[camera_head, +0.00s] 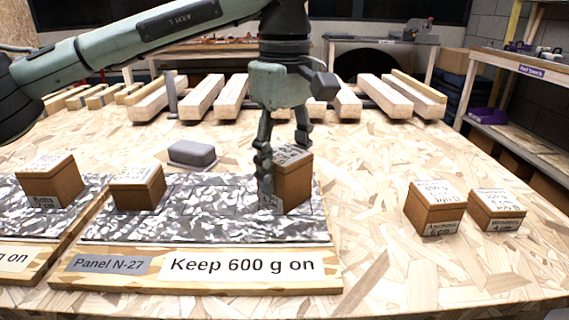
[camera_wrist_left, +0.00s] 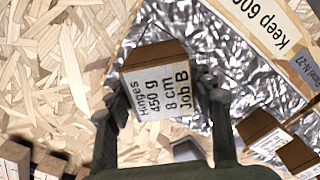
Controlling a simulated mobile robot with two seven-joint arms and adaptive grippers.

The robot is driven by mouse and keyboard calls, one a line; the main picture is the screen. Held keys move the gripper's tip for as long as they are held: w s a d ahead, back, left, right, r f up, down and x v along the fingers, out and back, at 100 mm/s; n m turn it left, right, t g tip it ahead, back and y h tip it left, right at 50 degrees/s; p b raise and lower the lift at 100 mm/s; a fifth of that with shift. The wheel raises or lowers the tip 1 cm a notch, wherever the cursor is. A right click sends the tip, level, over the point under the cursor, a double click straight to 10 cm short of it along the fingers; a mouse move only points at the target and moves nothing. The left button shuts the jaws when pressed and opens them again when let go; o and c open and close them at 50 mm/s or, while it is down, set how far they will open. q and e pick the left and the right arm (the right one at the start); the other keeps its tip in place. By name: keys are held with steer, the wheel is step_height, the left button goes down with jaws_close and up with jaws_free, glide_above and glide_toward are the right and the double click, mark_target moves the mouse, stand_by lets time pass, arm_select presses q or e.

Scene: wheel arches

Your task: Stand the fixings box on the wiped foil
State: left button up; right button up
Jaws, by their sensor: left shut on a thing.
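My left gripper (camera_head: 285,160) is shut on a brown box (camera_head: 295,184) with a white top label. In the left wrist view the held box (camera_wrist_left: 152,57) reads Hinges, 450 g, 8 cm, Job B, between the fingertips (camera_wrist_left: 160,98). The box is upright at the right end of the crinkled silver foil (camera_head: 215,228) on Panel N-27; I cannot tell whether its base touches the foil. Another brown box (camera_head: 138,188) stands on the left part of that foil. My right gripper is not in view.
A grey block (camera_head: 192,154) lies behind the foil. A Bolts box (camera_head: 52,184) stands on the left panel. Two boxes, Anchors (camera_head: 436,210) and a smaller one (camera_head: 497,212), stand on the bare board at right. Wooden beams (camera_head: 205,97) lie at the back. Foil between the boxes is clear.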

arm_select(q)
steer(key=o, duration=1.6)
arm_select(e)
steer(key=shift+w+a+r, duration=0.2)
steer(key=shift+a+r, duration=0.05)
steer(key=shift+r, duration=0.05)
arm_select(q)
step_height(320, 180, up, 11)
steer(key=shift+r+p, duration=0.15)
steer(key=shift+p, duration=0.5)
steer(key=shift+r, duration=0.45)
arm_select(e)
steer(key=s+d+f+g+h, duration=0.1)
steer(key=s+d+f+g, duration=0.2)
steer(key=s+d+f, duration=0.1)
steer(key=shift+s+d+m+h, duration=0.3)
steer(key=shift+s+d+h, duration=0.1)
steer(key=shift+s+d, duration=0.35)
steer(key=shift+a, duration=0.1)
